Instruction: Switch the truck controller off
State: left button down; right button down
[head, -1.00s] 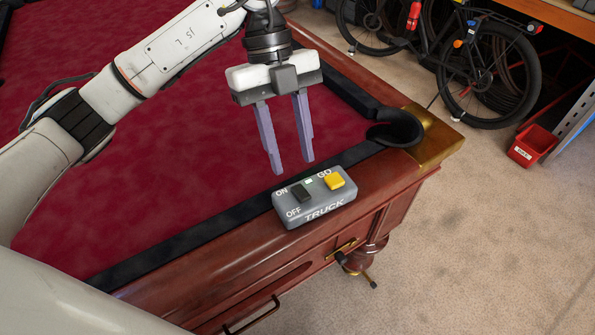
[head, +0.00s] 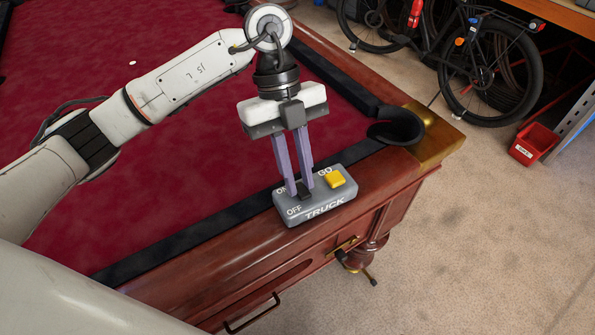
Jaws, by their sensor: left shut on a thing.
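The truck controller (head: 316,203) is a grey box lettered TRUCK. It sits on the wooden rail of the pool table, near the corner pocket. On its top are a black switch (head: 305,192) between the ON and OFF marks and a yellow GO button (head: 336,179). My left gripper (head: 300,190) points down at the box from above, its purple fingers closed on the black switch. The fingers partly hide the switch and the ON lettering, so its exact position is hard to tell. My right gripper is not in view.
The pool table's red cloth (head: 150,150) is mostly bare, with a small white spot far left. A black corner pocket (head: 397,128) and brass corner lie right of the controller. A bicycle (head: 480,65) and a red bin (head: 534,146) stand on the floor beyond.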

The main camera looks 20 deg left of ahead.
aim_at(300, 188)
pick_arm(q)
jog(key=shift+s+d+r+t+y+p, duration=0.15)
jog(key=shift+r+t+y+p, duration=0.15)
jog(key=shift+t+y+p, duration=0.2)
jog(key=shift+s+d+t+y, duration=0.15)
jog(key=shift+t+y, duration=0.35)
jog(key=shift+y, duration=0.05)
jog(key=shift+s+d+t+y, duration=0.1)
jog(key=shift+d+t+y, duration=0.05)
jog(key=shift+t+y, duration=0.4)
jog(key=c, duration=1.6)
grip_release()
jog(key=shift+f, duration=0.1)
jog(key=shift+c, duration=0.2)
notch_tip(300, 188, up, 10)
jog(key=shift+r+b, duration=0.2)
jog(key=shift+b, duration=0.1)
jog(key=shift+w+a, duration=0.1)
